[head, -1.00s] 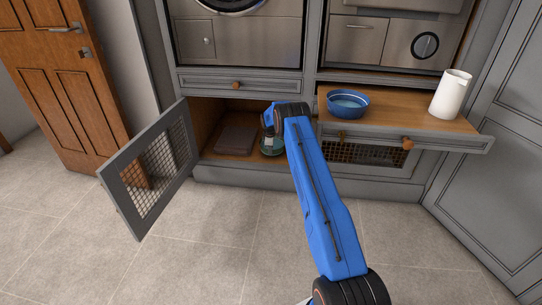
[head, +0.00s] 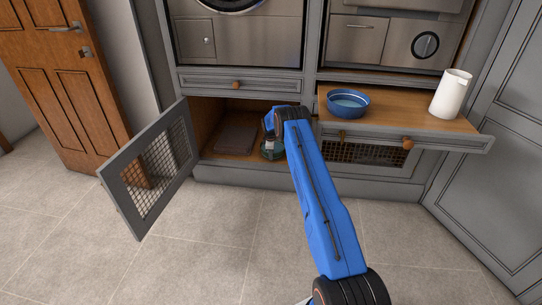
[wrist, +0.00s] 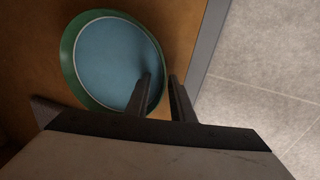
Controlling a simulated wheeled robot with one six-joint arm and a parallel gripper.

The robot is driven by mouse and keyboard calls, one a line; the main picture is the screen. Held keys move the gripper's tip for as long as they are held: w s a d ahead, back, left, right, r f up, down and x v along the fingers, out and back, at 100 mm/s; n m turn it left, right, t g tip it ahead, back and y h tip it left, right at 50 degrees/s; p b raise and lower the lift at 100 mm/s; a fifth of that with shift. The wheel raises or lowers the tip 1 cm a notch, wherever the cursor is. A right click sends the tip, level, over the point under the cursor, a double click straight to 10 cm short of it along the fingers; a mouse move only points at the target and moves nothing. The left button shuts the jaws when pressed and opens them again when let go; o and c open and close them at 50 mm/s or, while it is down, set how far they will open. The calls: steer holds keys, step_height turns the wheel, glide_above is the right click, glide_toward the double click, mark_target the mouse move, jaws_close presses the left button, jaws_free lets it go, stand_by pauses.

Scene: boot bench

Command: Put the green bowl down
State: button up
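The green bowl (wrist: 69,72) is on the wooden floor of the low cupboard, with a blue, water-like surface inside it. In the wrist view it looks about level. My gripper (wrist: 160,80) is above its right edge, one finger over the inside and the other just outside the rim. The fingers stand apart with a visible gap, wider than the rim between them.
A flat brownish item (head: 236,138) lies left of the bowl in the cupboard. The mesh door (head: 150,170) stands open at left.

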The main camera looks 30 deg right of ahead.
steer(key=v, duration=0.7)
steer(key=shift+r, duration=0.3)
steer(key=shift+s, duration=0.1)
